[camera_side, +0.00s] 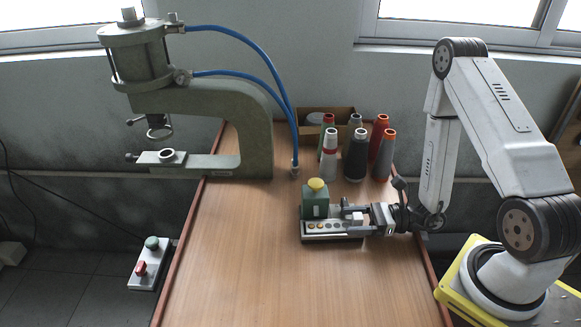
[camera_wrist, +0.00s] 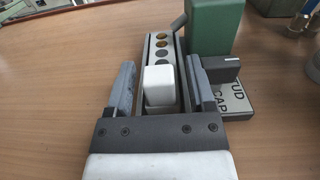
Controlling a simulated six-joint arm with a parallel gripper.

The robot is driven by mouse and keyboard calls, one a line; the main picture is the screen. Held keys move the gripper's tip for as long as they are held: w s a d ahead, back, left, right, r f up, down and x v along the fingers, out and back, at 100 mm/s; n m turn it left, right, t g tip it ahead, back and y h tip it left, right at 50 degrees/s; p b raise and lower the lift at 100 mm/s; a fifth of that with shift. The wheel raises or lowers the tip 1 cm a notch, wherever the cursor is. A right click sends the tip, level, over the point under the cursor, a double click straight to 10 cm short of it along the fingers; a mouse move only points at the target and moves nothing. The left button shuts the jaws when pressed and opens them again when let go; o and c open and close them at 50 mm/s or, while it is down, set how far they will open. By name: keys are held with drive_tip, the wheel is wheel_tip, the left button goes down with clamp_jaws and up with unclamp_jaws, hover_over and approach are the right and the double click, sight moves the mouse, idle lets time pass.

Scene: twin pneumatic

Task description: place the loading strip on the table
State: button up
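The loading strip (camera_wrist: 160,59) is a narrow grey bar with a row of round sockets, some holding gold-coloured pieces, and a white block (camera_wrist: 160,86) at its near end. In the side view the strip (camera_side: 322,226) lies along the front of the green unit, on or against its grey base. My gripper (camera_wrist: 163,85) has one finger on each side of the white block, with visible gaps, so it looks open. In the side view my gripper (camera_side: 360,217) is low over the table, at the right end of the strip. The table (camera_side: 260,285) is brown wood.
The green unit (camera_side: 315,205) with a yellow button stands behind the strip; its plate reads "STUD CAP" beside a dark lever (camera_wrist: 221,69). Several thread-spool-like cones (camera_side: 355,155) and a box stand behind. A press (camera_side: 255,130) stands back left. The table's front left is clear.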

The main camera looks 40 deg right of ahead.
drive_tip(key=shift+v, duration=2.4)
drive_tip(key=shift+s+d+r, duration=0.1)
drive_tip(key=shift+r, duration=0.1)
wheel_tip(320, 180, up, 6)
drive_tip(key=shift+r, duration=0.25)
